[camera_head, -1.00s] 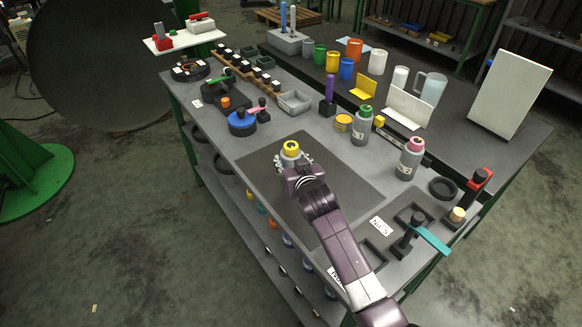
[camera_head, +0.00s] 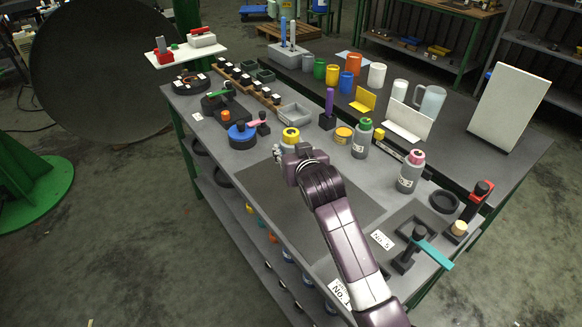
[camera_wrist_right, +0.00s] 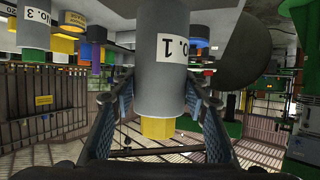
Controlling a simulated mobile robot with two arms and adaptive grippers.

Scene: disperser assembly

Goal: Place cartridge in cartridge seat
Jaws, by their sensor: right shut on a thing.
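The cartridge is a grey cylinder with a yellow end. In the head view its yellow top (camera_head: 291,133) shows above my right gripper (camera_head: 286,153), which hides most of its body. In the right wrist view the grey cartridge (camera_wrist_right: 160,75), labelled No. 1, stands between the two fingers of my right gripper (camera_wrist_right: 157,105). The fingers are shut on its sides. It looks upright, over the far part of the dark mat (camera_head: 255,188); I cannot tell its height. I cannot tell which fixture is the cartridge seat. My left gripper is not in view.
A blue round fixture (camera_head: 241,138) and a grey tray (camera_head: 295,114) stand beyond the gripper. A green-capped bottle (camera_head: 361,142) and a pink-capped bottle (camera_head: 409,176) stand to the right. A teal-handled fixture (camera_head: 431,252) is at the front right. The mat is otherwise clear.

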